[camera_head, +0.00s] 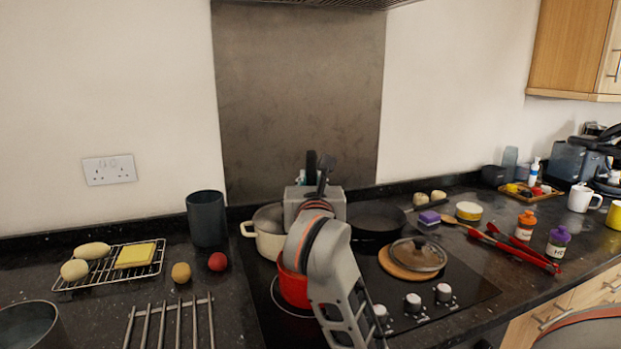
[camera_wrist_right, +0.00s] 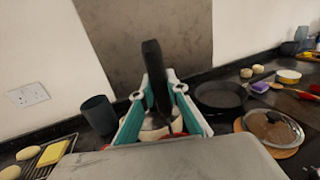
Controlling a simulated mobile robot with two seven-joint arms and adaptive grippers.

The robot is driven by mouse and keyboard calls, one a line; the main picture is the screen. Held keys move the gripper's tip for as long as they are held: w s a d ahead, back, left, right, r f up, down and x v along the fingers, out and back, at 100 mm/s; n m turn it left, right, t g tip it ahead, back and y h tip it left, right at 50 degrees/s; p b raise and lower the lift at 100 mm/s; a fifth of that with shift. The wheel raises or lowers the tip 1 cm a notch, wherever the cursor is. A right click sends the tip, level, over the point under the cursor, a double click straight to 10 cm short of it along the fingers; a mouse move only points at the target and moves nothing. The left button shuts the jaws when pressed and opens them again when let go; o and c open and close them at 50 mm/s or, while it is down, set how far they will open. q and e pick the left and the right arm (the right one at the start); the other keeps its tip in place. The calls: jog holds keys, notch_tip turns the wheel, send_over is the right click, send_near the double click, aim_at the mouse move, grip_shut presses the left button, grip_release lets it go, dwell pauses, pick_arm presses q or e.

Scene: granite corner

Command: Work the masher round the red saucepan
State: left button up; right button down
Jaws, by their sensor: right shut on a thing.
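The red saucepan (camera_head: 292,286) stands on the black hob, partly hidden behind my right arm. My right gripper (camera_wrist_right: 160,100) is above it and shut on the black handle of the masher (camera_wrist_right: 154,72), which stands roughly upright between the fingers. The top of the masher handle also shows in the head view (camera_head: 311,166). The masher's head is hidden, so I cannot tell how it sits in the saucepan. Only a bit of the saucepan's red rim shows in the wrist view. My left gripper is not in view.
A cream pot (camera_head: 268,240) stands just behind the red saucepan, with a dark frying pan (camera_head: 372,221) to its right. A glass lid (camera_head: 419,255) lies on a wooden board to the right. A wire rack (camera_head: 105,268) and a metal trivet (camera_head: 170,325) are on the left.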

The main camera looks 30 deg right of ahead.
notch_tip(320, 180, down, 3)
jog(key=shift+r+b, duration=0.1)
jog(key=shift+b, duration=0.75)
jog(key=shift+f+b, duration=0.95)
jog(key=shift+f, duration=0.6)
notch_tip(320, 180, down, 2)
jog(key=shift+f+b, duration=0.1)
jog(key=shift+b, duration=0.6)
jog(key=shift+f, duration=0.25)
jog(key=shift+f+b, duration=0.3)
jog(key=shift+b, duration=0.05)
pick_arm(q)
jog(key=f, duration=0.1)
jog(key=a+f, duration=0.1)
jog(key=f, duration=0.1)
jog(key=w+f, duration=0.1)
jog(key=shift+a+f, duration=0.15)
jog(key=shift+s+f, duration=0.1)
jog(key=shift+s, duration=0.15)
pick_arm(e)
jog(key=shift+r, duration=0.1)
